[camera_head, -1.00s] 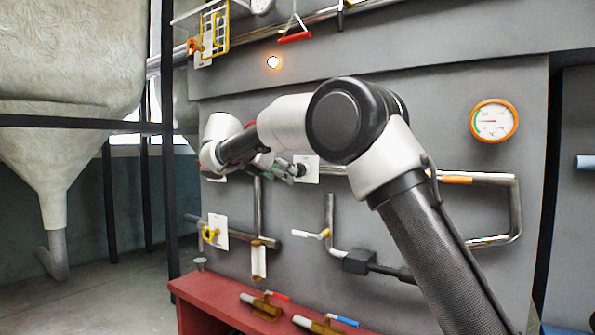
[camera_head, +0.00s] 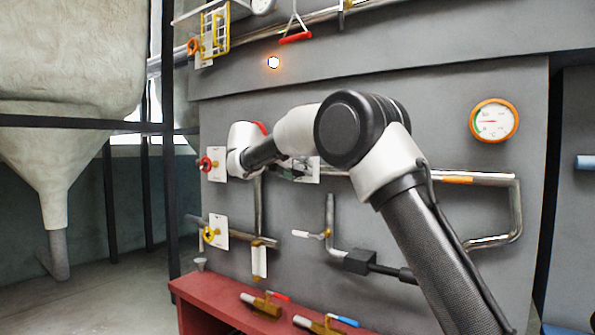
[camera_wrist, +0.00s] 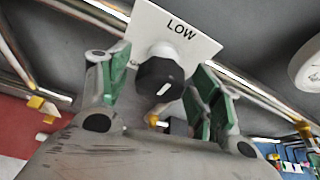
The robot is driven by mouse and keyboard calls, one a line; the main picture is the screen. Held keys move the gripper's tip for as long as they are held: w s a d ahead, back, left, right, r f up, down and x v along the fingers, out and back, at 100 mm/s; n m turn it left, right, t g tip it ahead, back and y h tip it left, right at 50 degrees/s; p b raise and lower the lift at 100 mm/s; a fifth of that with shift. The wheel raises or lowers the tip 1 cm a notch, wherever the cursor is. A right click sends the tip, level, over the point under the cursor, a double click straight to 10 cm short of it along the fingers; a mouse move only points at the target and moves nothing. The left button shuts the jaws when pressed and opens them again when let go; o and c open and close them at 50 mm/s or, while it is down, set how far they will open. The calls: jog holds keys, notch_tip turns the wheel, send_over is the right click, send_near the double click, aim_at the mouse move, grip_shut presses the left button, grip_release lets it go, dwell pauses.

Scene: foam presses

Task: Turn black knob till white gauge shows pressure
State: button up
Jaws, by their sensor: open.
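The black knob (camera_wrist: 160,80) sits on a white plate marked LOW (camera_wrist: 178,30) in the wrist view, with a white pointer mark on its face. My gripper (camera_wrist: 163,70) is open, with its green-padded fingers on either side of the knob; I cannot tell whether they touch it. In the head view my gripper (camera_head: 292,170) is at the panel's middle, mostly hiding the knob. A white-faced gauge with an orange rim (camera_head: 494,121) is on the panel at right. Another white gauge (camera_head: 262,5) is cut off at the top edge.
A red valve (camera_head: 206,164) and a yellow valve (camera_head: 209,234) are on the left. Metal pipes (camera_head: 517,210) run along the panel. A red bench (camera_head: 215,300) stands below with handled tools on it. A white round object (camera_wrist: 306,65) shows at the wrist view's right edge.

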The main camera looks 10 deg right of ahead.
jog(key=c, duration=1)
